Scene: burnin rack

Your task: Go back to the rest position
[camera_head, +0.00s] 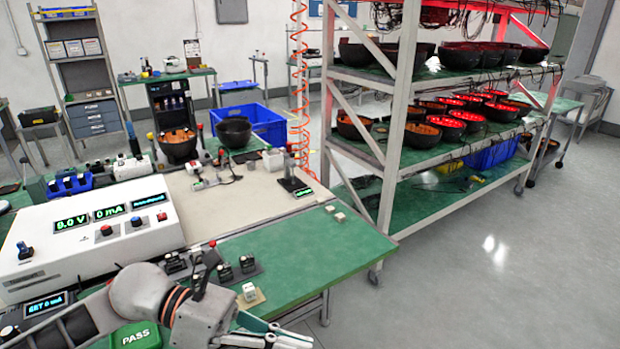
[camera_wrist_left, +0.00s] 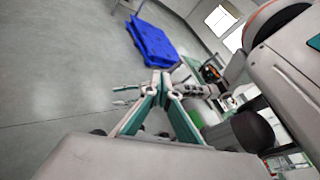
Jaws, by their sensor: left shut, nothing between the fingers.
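My left gripper (camera_head: 284,337) is at the bottom of the head view, at the near edge of the green-topped bench (camera_head: 310,255). Its arm comes in from the lower left, across the bench's front corner. In the left wrist view the fingers of my left gripper (camera_wrist_left: 161,78) come together at the tips, with nothing between them. The fingertips are partly cut off by the bottom of the head view.
A white power supply (camera_head: 90,240) showing 9.0 V, small black modules (camera_head: 235,270) and a green PASS block (camera_head: 136,336) lie near my arm. A metal rack (camera_head: 395,150) with several bowls stands at right. The floor (camera_head: 500,270) at front right is clear.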

